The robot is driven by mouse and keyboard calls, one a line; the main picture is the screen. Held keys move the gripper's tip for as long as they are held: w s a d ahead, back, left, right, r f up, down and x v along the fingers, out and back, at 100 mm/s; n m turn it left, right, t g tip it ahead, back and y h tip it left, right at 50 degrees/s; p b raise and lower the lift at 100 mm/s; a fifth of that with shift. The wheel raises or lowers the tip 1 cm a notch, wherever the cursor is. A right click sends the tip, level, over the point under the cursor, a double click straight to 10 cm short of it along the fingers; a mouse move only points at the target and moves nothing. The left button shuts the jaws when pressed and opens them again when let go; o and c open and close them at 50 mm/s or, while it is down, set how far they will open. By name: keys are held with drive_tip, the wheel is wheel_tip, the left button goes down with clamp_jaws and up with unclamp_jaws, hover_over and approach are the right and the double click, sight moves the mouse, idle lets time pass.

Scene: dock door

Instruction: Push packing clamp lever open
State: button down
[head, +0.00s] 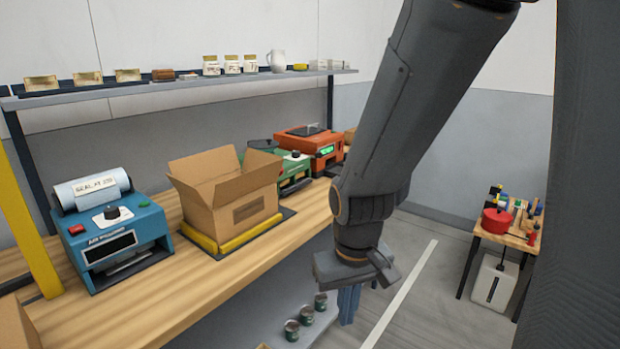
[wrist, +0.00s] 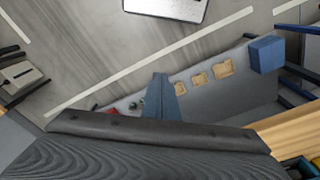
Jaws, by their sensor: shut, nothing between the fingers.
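My gripper (head: 384,272) hangs at the end of my dark arm in the head view, over the aisle just right of the bench's front edge. It is shut with nothing in it and apart from the bench. An open cardboard box (head: 232,195) sits on the bench with yellow padded bars (head: 248,235) along its base, on a dark mat. I cannot make out a clamp lever for certain in either view. Part of the bench behind my arm is hidden.
On the wooden bench (head: 200,293) stand a blue air-pillow machine (head: 118,240), a green machine (head: 294,181) and an orange machine (head: 310,145). A shelf (head: 180,86) runs above. Cans (head: 291,330) stand below. A small table (head: 508,238) is at right; the aisle floor is clear.

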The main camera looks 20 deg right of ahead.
drive_tip(key=shift+w, duration=0.1)
drive_tip(key=w+f+m+t+b, duration=0.3)
drive_tip(key=w+m+t, duration=0.5)
drive_tip(key=w, duration=1.4)
drive_tip(key=w+r+m+t+b, duration=0.1)
drive_tip(key=w+r+m+t, duration=0.3)
drive_tip(key=w+m+t, duration=0.1)
drive_tip(key=w+d+r+m+t+b, duration=0.1)
drive_tip(key=w+r+m+t+b, duration=0.1)
drive_tip(key=w+r+m+t, duration=0.2)
drive_tip(key=w+m+t, duration=0.2)
drive_tip(key=w, duration=0.2)
drive_tip(key=shift+d, duration=0.2)
